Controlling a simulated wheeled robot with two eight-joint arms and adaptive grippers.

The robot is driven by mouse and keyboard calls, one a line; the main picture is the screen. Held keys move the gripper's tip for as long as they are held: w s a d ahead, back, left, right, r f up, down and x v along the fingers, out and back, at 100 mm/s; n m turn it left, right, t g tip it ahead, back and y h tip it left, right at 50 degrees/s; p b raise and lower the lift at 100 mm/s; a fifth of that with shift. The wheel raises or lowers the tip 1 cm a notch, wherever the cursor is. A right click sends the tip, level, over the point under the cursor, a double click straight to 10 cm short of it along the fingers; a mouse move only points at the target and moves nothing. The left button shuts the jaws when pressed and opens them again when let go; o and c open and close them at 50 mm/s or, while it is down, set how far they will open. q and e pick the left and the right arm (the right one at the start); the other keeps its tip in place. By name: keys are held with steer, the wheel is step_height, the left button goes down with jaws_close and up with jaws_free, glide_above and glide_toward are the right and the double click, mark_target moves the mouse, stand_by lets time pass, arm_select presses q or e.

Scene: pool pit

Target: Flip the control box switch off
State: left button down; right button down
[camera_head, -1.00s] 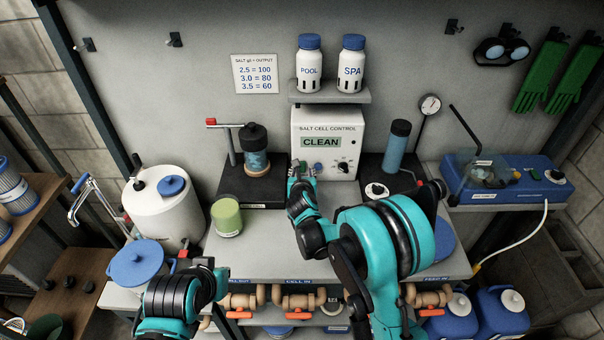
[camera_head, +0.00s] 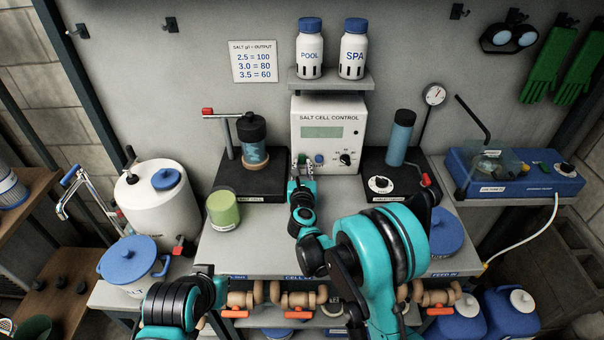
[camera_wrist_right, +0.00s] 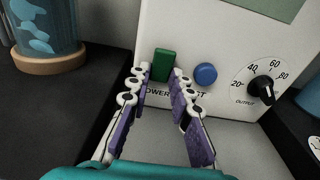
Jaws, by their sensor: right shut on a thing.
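The white salt cell control box (camera_head: 327,120) stands at the back of the bench, its display (camera_head: 321,132) blank. In the right wrist view, the green power switch (camera_wrist_right: 164,65) is on the box's lower front, left of a blue button (camera_wrist_right: 205,74) and a black output knob (camera_wrist_right: 262,88). My right gripper (camera_head: 302,160) is at the box's lower left front. In the wrist view its fingertips (camera_wrist_right: 162,73) are shut on the green switch, one on each side. My left gripper (camera_head: 205,270) is low at the left, apart from the box; its fingers are unclear.
Dark stands with cylinders flank the box, with a red-tipped lever (camera_head: 208,111) at left. A green jar (camera_head: 223,208) stands on the bench at left. Pool (camera_head: 310,54) and spa (camera_head: 353,54) bottles sit on a shelf above. The bench's middle front is clear.

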steer(key=shift+f+t+b, duration=0.15)
steer(key=shift+t+b, duration=0.15)
steer(key=shift+b, duration=0.05)
steer(key=c, duration=1.4)
jaws_free()
steer(key=shift+o, duration=0.2)
steer(key=s, duration=1.2)
steer(key=shift+r, duration=0.2)
